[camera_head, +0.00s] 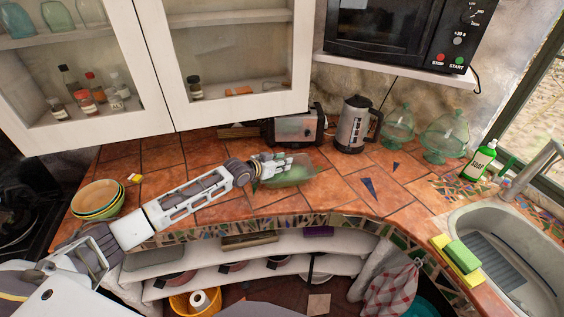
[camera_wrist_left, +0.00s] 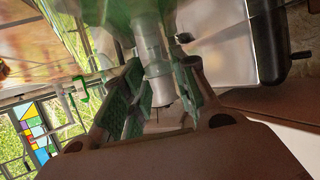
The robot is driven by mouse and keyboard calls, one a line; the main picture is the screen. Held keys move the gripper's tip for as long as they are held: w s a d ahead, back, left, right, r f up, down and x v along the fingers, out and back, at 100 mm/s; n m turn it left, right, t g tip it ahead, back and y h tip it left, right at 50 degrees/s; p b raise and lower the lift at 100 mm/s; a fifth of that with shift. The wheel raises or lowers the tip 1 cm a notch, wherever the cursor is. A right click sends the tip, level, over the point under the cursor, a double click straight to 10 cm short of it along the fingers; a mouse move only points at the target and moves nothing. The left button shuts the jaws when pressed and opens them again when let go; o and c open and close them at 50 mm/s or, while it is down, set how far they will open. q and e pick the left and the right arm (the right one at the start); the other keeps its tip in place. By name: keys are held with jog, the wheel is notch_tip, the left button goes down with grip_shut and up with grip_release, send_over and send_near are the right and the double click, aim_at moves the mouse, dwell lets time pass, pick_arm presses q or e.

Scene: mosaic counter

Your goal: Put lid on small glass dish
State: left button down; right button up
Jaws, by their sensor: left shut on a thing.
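My left gripper (camera_head: 275,165) reaches over the counter from the left, at green glass (camera_head: 296,173) in the middle of the counter. The glass is clear green, low and rounded; I cannot tell dish from lid where they overlap. In the left wrist view the fingers (camera_wrist_left: 158,95) are closed around a pale, stem-like part (camera_wrist_left: 155,72), which looks like the lid's knob, with green glass (camera_wrist_left: 128,12) beyond it. Whether the lid touches the dish is hidden. My right gripper is not in view.
Two covered green glass stands (camera_head: 397,128) (camera_head: 446,138) are at the back right, beside a kettle (camera_head: 352,125) and toaster (camera_head: 293,130). Stacked bowls (camera_head: 98,199) are at the left. A soap bottle (camera_head: 479,160) and sink (camera_head: 510,260) are at the right. The front counter is mostly clear.

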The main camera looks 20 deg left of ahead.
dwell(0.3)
pick_arm(q)
jog(key=c, duration=1)
grip_release()
jog(key=shift+c, duration=0.2)
jog(key=shift+o, duration=0.3)
jog(key=shift+f, duration=0.1)
jog(key=o, duration=0.4)
jog(key=shift+r, duration=0.2)
jog(key=shift+r+p, duration=2.1)
jog(key=shift+r, duration=1.3)
